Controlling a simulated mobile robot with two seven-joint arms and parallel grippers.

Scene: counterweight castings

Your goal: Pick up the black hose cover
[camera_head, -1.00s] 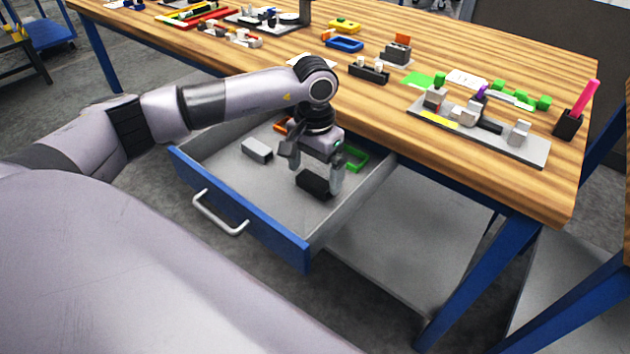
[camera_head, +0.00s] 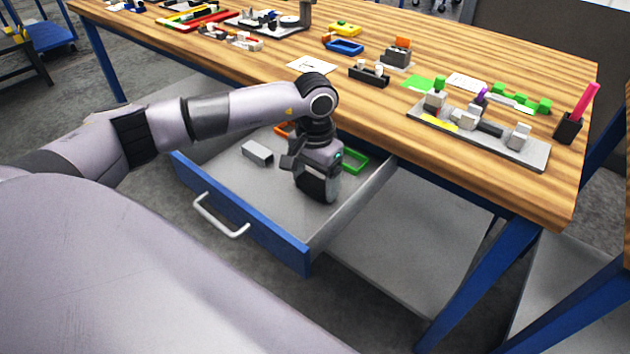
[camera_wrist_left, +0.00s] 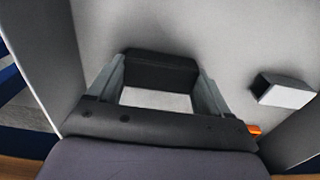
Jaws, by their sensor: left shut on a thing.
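The black hose cover (camera_wrist_left: 160,72) is a dark block between the two fingers of my left gripper (camera_wrist_left: 160,84) in the left wrist view. Both fingers touch its sides, and the gripper is shut on it. In the head view my left gripper (camera_head: 318,184) reaches down into the open drawer, and the cover (camera_head: 316,190) shows dark at its fingers, low over the drawer floor. I cannot tell whether the cover still touches the floor. My right gripper is not in view.
The open drawer (camera_head: 240,218) has a blue front with a grey handle (camera_head: 220,215). A grey block (camera_head: 257,152), a green open tray (camera_head: 353,160) and an orange part (camera_head: 283,130) lie inside. The wooden table edge (camera_head: 400,150) is behind the arm, with several parts on top.

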